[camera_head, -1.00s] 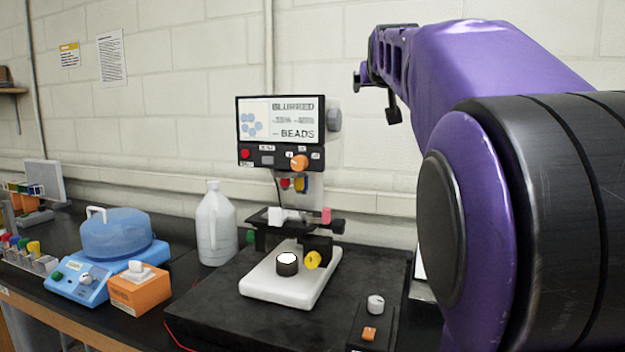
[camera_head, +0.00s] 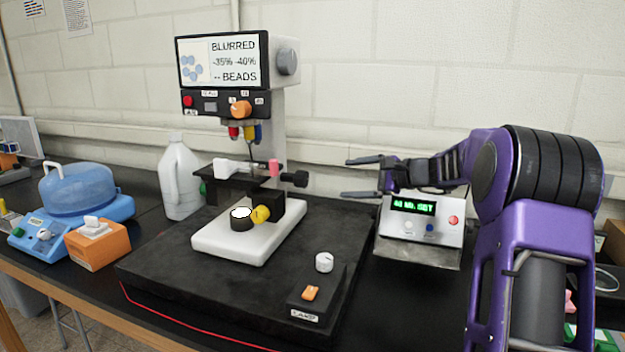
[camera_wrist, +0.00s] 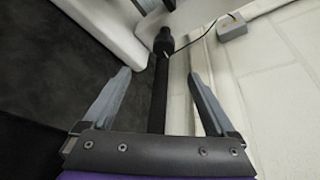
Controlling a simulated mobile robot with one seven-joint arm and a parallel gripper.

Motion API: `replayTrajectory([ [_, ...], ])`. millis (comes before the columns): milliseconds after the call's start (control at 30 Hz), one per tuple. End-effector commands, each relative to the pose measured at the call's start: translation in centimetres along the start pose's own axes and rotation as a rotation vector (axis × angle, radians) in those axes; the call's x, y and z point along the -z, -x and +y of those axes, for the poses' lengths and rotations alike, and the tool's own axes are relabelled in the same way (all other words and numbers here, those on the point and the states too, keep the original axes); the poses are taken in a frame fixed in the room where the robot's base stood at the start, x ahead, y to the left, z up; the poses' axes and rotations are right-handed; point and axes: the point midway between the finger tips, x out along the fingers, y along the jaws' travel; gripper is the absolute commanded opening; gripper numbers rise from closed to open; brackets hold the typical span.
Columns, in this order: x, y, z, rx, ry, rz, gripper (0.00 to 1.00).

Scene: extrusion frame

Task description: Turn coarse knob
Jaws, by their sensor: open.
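A microscope with a white base (camera_head: 215,240) and a screen (camera_head: 218,61) reading "BLURRED" and "BEADS" stands on a dark mat. A yellow knob (camera_head: 261,214) sits low on its dark block, a black knob (camera_head: 297,179) sticks out right of the stage, and a grey knob (camera_head: 287,61) is on the screen housing's side. No label shows which is the coarse knob. My gripper (camera_head: 350,178) is open and empty, right of the black knob and apart from it. In the wrist view, a black knob-like end (camera_wrist: 163,42) on a dark bar shows beyond the open fingers (camera_wrist: 157,75).
A lamp box (camera_head: 317,300) with a white dial stands front right on the mat. A white jug (camera_head: 180,180), orange box (camera_head: 98,243) and blue device (camera_head: 75,222) are left.

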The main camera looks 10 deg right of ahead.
Motion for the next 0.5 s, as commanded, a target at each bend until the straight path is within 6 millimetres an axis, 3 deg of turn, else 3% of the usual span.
replayTrajectory([
  [233,0.0,-1.0,-0.3,0.031,-0.047,-0.035,0.91],
  [500,-0.2,-6.5,-0.4,0.028,-0.044,-0.034,0.91],
])
